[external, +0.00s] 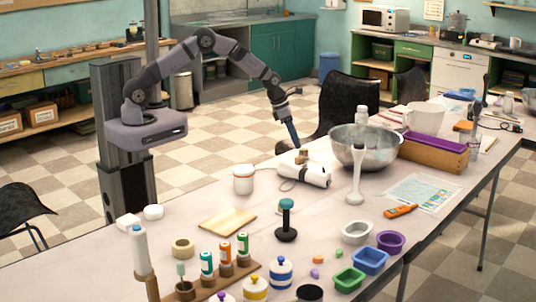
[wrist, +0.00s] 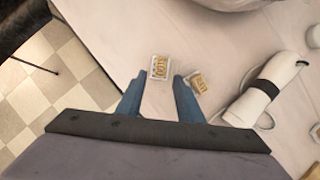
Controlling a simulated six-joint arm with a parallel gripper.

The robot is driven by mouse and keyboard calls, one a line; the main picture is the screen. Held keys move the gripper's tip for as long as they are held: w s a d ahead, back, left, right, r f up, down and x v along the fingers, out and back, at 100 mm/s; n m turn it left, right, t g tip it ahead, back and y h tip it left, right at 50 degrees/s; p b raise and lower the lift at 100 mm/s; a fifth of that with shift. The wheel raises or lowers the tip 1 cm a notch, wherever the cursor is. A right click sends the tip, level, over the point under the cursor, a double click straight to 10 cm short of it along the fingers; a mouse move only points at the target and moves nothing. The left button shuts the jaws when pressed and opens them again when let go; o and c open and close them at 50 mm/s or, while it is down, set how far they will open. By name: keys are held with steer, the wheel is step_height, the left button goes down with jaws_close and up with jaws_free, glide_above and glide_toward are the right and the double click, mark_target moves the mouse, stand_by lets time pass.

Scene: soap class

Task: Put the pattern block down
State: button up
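My gripper (external: 294,143) points down over the far edge area of the table, close to small tan blocks (external: 302,157) behind a white roll. In the wrist view, the two blue fingers of my gripper (wrist: 158,82) stand apart with bare table between them. A small pale block with a tan pattern (wrist: 159,67) lies just past the fingertips, with a gap on both sides. A second similar block (wrist: 197,82) lies just right of the right finger. I cannot tell which is the pattern block of the task.
A metal bowl (external: 363,147) stands to the right, and a white lidded jar (external: 243,180) to the left. A black chair (external: 345,103) stands behind the table's far edge.

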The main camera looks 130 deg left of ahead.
steer(key=v, duration=0.9)
steer(key=shift+b, duration=0.4)
steer(key=w+d+m+h, duration=0.1)
steer(key=w+d+m, duration=0.1)
steer(key=d+m, duration=0.5)
steer(key=w+d+m+h, duration=0.1)
steer(key=w+d+m, duration=0.2)
steer(key=d+m, duration=0.5)
steer(key=w+d+m+g, duration=0.1)
steer(key=d+m, duration=0.6)
steer(key=d, duration=0.7)
steer(key=shift+w+d+r+h, duration=0.1)
steer(key=shift+w+d+h, duration=0.1)
steer(key=shift+w, duration=0.15)
steer(key=shift+w+d+r+h, duration=0.15)
steer(key=shift+w+h, duration=0.05)
steer(key=shift+w, duration=0.15)
steer(key=s+d+f+m+g, duration=0.1)
steer(key=s+d+m, duration=0.5)
steer(key=d+m, duration=0.3)
steer(key=s+d+f+m+g, duration=0.1)
steer(key=s+d+m, duration=0.5)
steer(key=d+m, duration=0.4)
steer(key=m, duration=0.4)
steer(key=shift+s, duration=0.4)
